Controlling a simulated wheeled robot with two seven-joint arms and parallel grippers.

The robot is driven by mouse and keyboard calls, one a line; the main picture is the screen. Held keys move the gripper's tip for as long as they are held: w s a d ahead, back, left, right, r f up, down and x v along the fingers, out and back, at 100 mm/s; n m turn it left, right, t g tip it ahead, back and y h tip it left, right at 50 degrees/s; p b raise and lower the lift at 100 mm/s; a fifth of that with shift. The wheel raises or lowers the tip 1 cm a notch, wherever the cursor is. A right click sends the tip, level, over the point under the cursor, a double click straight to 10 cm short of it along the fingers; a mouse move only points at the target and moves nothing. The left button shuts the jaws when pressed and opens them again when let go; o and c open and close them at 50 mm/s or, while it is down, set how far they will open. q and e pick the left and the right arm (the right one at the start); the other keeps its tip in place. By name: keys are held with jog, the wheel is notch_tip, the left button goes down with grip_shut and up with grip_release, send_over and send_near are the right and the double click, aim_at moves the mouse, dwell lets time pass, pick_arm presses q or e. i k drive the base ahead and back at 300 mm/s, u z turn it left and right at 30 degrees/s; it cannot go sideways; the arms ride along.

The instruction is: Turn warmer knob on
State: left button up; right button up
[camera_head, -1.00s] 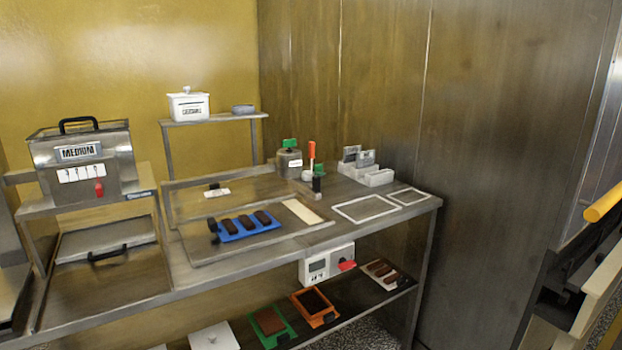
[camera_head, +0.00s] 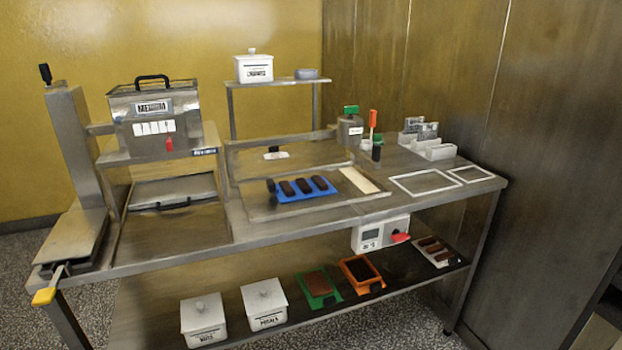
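A white control box (camera_head: 368,237) with a small display hangs under the front edge of the steel bench, right of the middle. A red knob (camera_head: 400,237) sits on its right part. Another small red knob or lever (camera_head: 169,144) is on the front of the steel machine (camera_head: 150,113) at the back left, below a row of white labels. I cannot tell from the lettering which one is the warmer's. Neither of my grippers is in view.
The steel bench (camera_head: 275,236) carries a blue tray (camera_head: 290,196) with dark bars and white frames at the right. A lower shelf (camera_head: 240,340) holds white lidded tubs, green and orange trays. A yellow-tipped handle (camera_head: 43,296) juts out at the front left. Speckled floor shows in front.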

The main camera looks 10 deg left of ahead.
aim_at(397, 236)
jog(key=z, duration=1)
jog(key=i, duration=0.7)
jog(key=u, duration=1.45)
jog(key=i, duration=0.45)
jog(key=z, duration=0.05)
